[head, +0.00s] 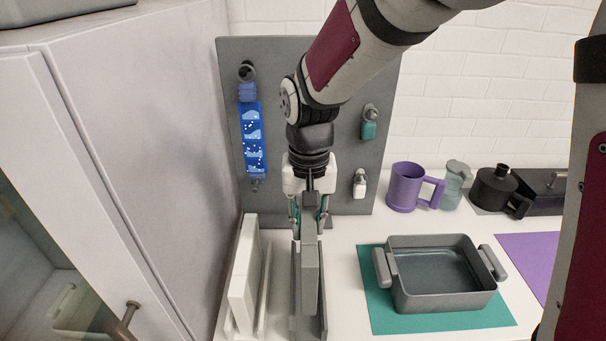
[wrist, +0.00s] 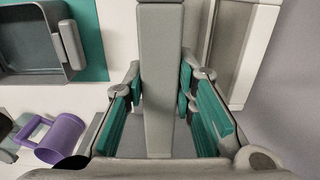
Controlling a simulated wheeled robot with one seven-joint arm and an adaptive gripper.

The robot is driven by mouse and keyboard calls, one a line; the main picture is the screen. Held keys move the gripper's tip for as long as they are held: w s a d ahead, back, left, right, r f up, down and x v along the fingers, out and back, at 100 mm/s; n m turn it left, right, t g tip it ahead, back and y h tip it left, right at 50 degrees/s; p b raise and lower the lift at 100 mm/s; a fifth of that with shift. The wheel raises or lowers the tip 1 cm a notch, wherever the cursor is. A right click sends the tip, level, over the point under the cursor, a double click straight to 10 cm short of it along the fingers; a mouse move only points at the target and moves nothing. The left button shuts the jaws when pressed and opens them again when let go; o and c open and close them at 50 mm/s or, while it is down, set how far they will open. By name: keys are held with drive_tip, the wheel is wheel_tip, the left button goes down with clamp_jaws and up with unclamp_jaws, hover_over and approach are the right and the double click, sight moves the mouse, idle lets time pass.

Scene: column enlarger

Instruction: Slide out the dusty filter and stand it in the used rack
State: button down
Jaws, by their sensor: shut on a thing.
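My gripper (head: 309,222) points down and is shut on a grey slab, the dusty filter (head: 310,265). In the wrist view the filter (wrist: 158,85) stands on edge between the teal finger pads. A narrow grey rack (head: 296,300) lies under it, with low walls to either side. The filter is upright and lined up with the rack's length. Its lower edge is hidden, so I cannot tell whether it rests on the rack floor. To the left, a white slab (head: 243,272) stands in a white rack (head: 263,300).
A grey pan (head: 440,300) sits on a teal mat (head: 400,322) to the right. A purple mug (head: 405,188) and black containers (head: 493,190) stand behind. A grey panel (head: 345,150) with hanging items rises at the back. A pale cabinet (head: 130,150) closes off the left.

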drive_tip(key=shift+f+b, duration=1)
drive_tip(key=shift+f, duration=3)
drive_tip(key=shift+p, duration=0.4)
drive_tip(key=shift+f, duration=0.45)
unclamp_jaws()
drive_tip(key=shift+r+p, duration=1.7)
drive_tip(key=shift+r, duration=1.85)
drive_tip(key=shift+r, duration=0.1)
